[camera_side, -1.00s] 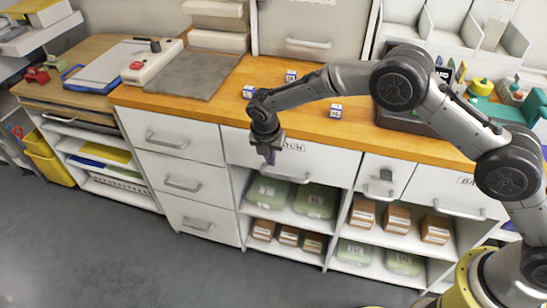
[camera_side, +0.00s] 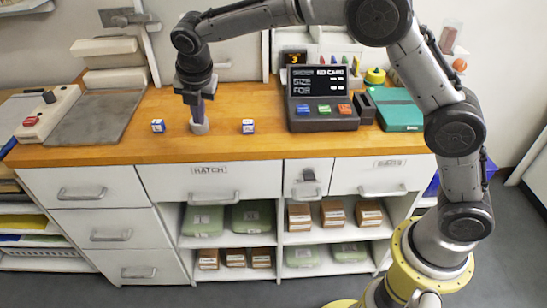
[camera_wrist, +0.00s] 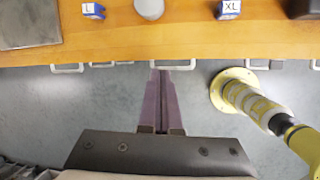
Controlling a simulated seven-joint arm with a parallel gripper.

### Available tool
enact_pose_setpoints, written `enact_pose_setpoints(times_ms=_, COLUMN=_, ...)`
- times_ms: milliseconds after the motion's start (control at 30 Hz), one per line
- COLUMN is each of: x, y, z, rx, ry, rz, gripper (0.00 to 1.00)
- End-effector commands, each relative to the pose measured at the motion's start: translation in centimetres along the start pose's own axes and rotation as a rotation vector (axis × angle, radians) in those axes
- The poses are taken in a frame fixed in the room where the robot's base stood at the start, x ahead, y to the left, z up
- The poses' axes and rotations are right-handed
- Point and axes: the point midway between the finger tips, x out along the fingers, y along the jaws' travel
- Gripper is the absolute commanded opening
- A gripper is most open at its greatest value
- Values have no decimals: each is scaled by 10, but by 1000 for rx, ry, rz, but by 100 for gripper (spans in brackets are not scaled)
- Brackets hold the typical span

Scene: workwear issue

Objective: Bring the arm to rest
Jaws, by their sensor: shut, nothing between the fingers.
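My gripper (camera_side: 196,108) points straight down at the left end of my raised arm. The pale round item (camera_wrist: 149,8) lies on the counter beyond the fingertips, between a block marked L (camera_wrist: 93,10) and a block marked XL (camera_wrist: 229,9).
The wooden counter (camera_side: 110,148) has drawers and open shelves below. An order terminal (camera_side: 321,100) and teal case (camera_side: 399,112) stand right of the gripper. A grey mat (camera_side: 92,117) and a white device with a red button (camera_side: 48,112) lie left. Floor in front is clear.

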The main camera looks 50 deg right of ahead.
Motion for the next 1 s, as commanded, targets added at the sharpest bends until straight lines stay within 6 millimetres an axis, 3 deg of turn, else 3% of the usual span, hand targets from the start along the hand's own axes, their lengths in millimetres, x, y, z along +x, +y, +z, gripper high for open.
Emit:
enact_pose_setpoints(times_ms=33, x=-26, y=-13, z=15, rx=46, ry=-9, rz=25, gripper=0)
enact_pose_setpoints(times_ms=200, x=-96, y=-63, z=45, rx=242, ry=-24, rz=91, gripper=0)
enact_pose_setpoints(times_ms=333, x=-139, y=-110, z=54, rx=429, ry=-25, rz=136, gripper=0)
enact_pose_setpoints(times_ms=500, x=-180, y=-178, z=50, rx=711, ry=-11, rz=190, gripper=0)
enact_pose_setpoints(times_ms=633, x=-199, y=-230, z=34, rx=953, ry=12, rz=227, gripper=0)
enact_pose_setpoints(times_ms=767, x=-205, y=-281, z=10, rx=1222, ry=49, rz=255, gripper=0)
enact_pose_setpoints(times_ms=900, x=-195, y=-330, z=-25, rx=1542, ry=106, rz=259, gripper=0)
enact_pose_setpoints(times_ms=1000, x=-180, y=-355, z=-48, rx=1759, ry=150, rz=234, gripper=0)
